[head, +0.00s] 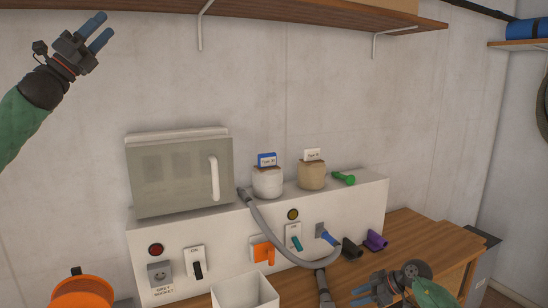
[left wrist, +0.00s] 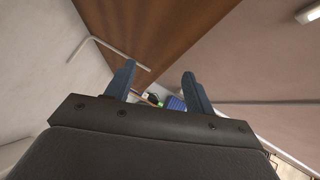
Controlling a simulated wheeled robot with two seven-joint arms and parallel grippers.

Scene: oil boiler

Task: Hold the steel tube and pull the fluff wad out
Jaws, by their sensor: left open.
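My left gripper (head: 99,30) is raised at the upper left, in front of the bare wall. Its two blue fingers are apart with nothing between them; they also show spread in the left wrist view (left wrist: 158,82). My right gripper (head: 359,295) is low at the bottom right, over the wooden bench. Its blue fingers point left and look apart, with nothing seen between them. A grey tube (head: 323,288) stands or lies on the bench left of the right gripper; I cannot tell if it is the steel tube. I make out no fluff wad.
A white panel (head: 205,240) with switches carries a grey-green box (head: 180,172), a white jar (head: 267,182) and a tan jar (head: 312,174). A grey hose (head: 268,230) loops in front. A white bin (head: 245,292) stands at the front. A wooden shelf (head: 300,22) hangs above.

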